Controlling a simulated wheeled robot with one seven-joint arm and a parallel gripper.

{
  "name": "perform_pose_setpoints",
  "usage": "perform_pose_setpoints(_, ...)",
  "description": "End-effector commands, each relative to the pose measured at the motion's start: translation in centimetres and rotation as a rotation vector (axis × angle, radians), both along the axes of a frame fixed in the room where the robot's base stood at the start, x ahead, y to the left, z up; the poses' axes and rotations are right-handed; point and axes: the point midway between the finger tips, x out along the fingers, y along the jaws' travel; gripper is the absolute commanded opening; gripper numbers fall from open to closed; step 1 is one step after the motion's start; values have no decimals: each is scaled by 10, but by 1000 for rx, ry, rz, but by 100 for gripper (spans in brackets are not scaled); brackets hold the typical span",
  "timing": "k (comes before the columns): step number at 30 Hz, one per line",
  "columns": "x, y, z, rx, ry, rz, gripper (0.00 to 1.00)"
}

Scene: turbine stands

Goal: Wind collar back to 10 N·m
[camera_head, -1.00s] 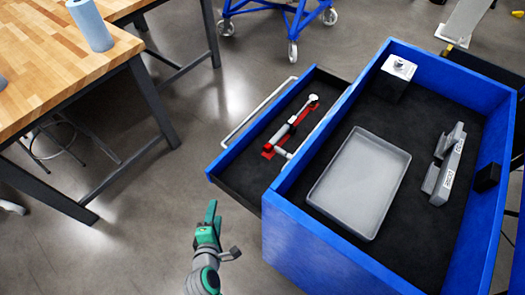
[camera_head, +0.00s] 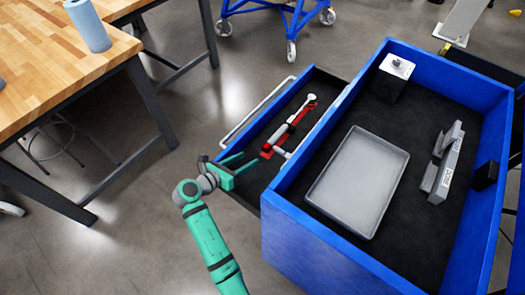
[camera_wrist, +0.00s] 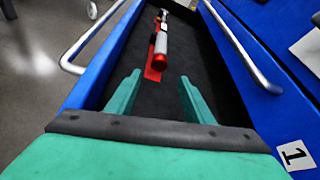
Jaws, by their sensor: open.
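A torque wrench (camera_head: 287,131) with a silver head, a grey and black body and a red end lies in the open drawer (camera_head: 235,149), on a red patch (camera_head: 268,154). In the wrist view the wrench (camera_wrist: 161,45) points away from me, its red end (camera_wrist: 160,60) nearest. My green gripper (camera_head: 246,167) is open and empty at the near end of the drawer, short of the red end. In the wrist view the two fingers (camera_wrist: 157,98) stand apart over the black drawer floor. The collar and its scale are too small to read.
The blue cabinet (camera_head: 300,228) right of the drawer holds a grey tray (camera_head: 340,205), a grey bracket (camera_head: 443,165) and a block with a white top (camera_head: 397,67). Metal handles (camera_wrist: 243,52) flank the drawer. A wooden bench (camera_head: 45,60) stands left, with clear floor between.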

Motion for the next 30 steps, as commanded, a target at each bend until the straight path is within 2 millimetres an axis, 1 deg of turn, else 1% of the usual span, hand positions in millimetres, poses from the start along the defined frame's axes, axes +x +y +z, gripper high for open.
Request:
perform_pose_setpoints(12,47,-43,-25,3,-1,-1,48)
perform_pose_setpoints(16,59,-54,-32,3,-1,-1,48)
perform_pose_setpoints(22,68,-61,-37,4,-2,0,48)
perform_pose_setpoints(30,69,-62,-37,4,-3,1,48)
